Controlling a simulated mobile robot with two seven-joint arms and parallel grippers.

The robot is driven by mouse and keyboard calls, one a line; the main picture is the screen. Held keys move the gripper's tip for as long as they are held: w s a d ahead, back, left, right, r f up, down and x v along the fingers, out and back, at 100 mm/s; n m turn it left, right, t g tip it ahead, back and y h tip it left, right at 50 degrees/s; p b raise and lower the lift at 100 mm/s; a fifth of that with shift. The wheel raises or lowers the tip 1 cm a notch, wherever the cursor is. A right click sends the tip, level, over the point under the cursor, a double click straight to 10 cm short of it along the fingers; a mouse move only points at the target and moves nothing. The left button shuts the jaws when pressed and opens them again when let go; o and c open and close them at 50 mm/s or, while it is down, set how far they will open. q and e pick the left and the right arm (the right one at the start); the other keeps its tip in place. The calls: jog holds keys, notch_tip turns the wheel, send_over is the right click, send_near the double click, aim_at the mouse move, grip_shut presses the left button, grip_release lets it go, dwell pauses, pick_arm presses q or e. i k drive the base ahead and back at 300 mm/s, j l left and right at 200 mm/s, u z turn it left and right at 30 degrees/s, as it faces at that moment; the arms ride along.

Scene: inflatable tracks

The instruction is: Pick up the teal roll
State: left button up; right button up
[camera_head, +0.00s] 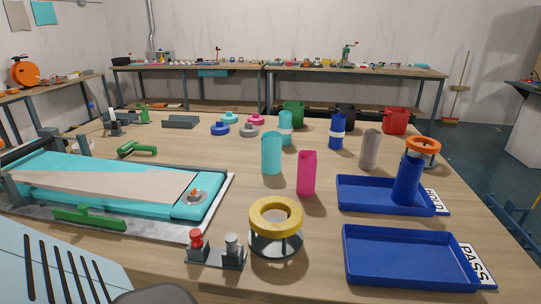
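A teal roll (271,154) stands upright near the middle of the table, just left of and behind a pink roll (307,174). Behind it stands another teal cylinder (286,129) with a pale band, its lower part partly hidden by the front one. Neither of my grippers shows in the head view. Nothing is seen touching the teal roll.
A yellow ring on a round stand (276,227) is in front. Blue trays (363,281) (352,196) lie at right; the rear one holds a blue roll (408,180). A grey roll (370,150) stands behind. A teal-bedded machine (95,183) fills the left.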

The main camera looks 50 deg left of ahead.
aim_at(272, 141)
jog(key=i+l, duration=0.3)
jog(key=i, duration=0.15)
jog(key=i+l, duration=0.3)
jog(key=i, duration=0.15)
jog(key=i+l, duration=0.3)
jog(key=i, duration=0.15)
jog(key=u, duration=2.25)
jog(key=i, duration=0.5)
